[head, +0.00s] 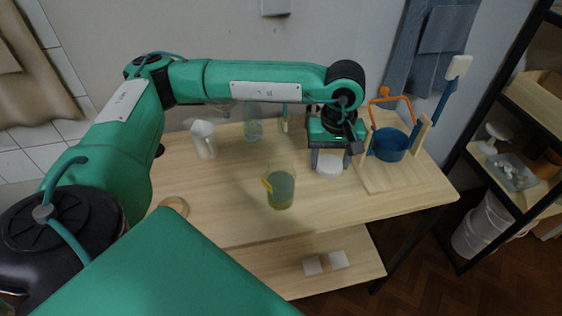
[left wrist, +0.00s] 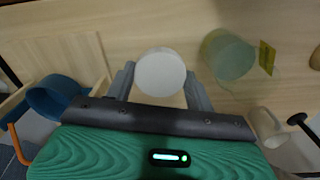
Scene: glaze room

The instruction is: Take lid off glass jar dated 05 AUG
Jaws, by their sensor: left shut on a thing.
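My left gripper (head: 330,160) is shut on a white round lid-like piece (left wrist: 160,73). It also shows low between the fingers in the head view (head: 329,168), at the right of the table. I cannot tell whether it touches the tabletop. A greenish glass jar (head: 280,190) with a yellow tag stands near the table's front middle, left of the gripper. It also shows in the left wrist view (left wrist: 230,57), apart from the fingers. I see no lid on it, and its tag is too small to read. My right gripper is not in view.
A blue pot (head: 391,146) stands in a wooden stand with an orange handle at the right. A white pitcher (head: 204,140) and a clear glass vessel (head: 253,124) stand at the back. A wooden disc (head: 174,206) lies at the front left. The table (head: 235,185) is bare around the jar.

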